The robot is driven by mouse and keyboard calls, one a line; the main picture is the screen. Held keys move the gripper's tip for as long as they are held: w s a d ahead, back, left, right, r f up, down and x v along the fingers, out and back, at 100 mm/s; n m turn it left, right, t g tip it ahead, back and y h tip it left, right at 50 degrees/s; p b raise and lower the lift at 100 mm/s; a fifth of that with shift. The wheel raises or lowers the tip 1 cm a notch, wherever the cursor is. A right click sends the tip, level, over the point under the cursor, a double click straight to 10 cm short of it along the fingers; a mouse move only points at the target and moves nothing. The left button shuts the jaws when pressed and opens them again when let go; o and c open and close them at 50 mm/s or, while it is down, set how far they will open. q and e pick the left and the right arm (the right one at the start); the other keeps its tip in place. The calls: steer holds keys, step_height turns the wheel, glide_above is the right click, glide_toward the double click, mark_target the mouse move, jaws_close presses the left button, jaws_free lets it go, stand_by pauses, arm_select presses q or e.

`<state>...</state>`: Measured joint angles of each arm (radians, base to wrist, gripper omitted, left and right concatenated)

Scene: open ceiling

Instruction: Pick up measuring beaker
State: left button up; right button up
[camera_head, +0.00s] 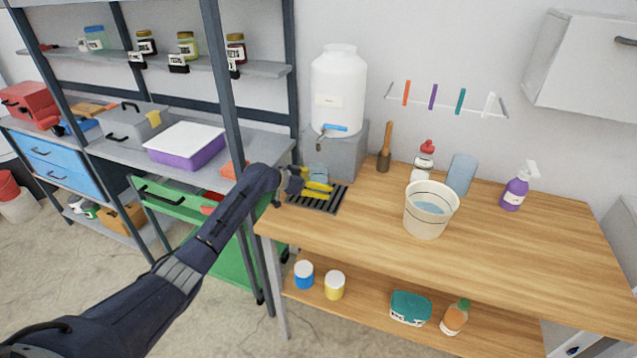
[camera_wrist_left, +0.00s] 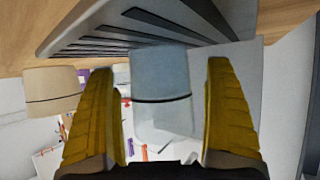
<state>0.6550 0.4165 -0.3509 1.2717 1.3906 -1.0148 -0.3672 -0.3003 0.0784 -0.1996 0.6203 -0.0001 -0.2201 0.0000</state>
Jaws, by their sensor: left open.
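The measuring beaker (camera_wrist_left: 160,85) is a translucent pale blue vessel with a dark line around it. In the left wrist view it stands between the two yellow fingers of my left gripper (camera_wrist_left: 162,118), with visible gaps on both sides. In the head view the beaker (camera_head: 318,173) is partly hidden behind my left gripper (camera_head: 318,188), on or just over the black drain grate (camera_head: 328,204) below the dispenser tap. The left gripper is open around the beaker. My right gripper is in neither view.
A white water dispenser (camera_head: 338,88) stands on a grey block (camera_head: 349,152) behind the beaker. A cream bucket (camera_head: 430,212) stands on the wooden table (camera_head: 520,245) to the right. A dark shelf post (camera_head: 222,90) rises left of the gripper.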

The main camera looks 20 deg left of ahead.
arm_select(q)
steer(key=shift+w+d+f, duration=0.15)
steer(key=shift+w+d, duration=0.05)
steer(key=shift+w, duration=0.05)
steer(key=shift+c, duration=0.5)
steer(key=c, duration=1.5)
steer(key=shift+o, duration=0.2)
steer(key=shift+r, duration=0.2)
steer(key=shift+r, duration=1.3)
steer(key=shift+s+a+r, duration=0.1)
steer(key=shift+s+a, duration=1.75)
steer(key=shift+s, duration=0.45)
steer(key=shift+s+a+r, duration=0.1)
steer(key=shift+s+a, duration=1.7)
steer(key=shift+s, duration=0.5)
steer(key=shift+s+a+r, duration=0.1)
steer(key=shift+s+a, duration=1.75)
steer(key=shift+s, duration=0.45)
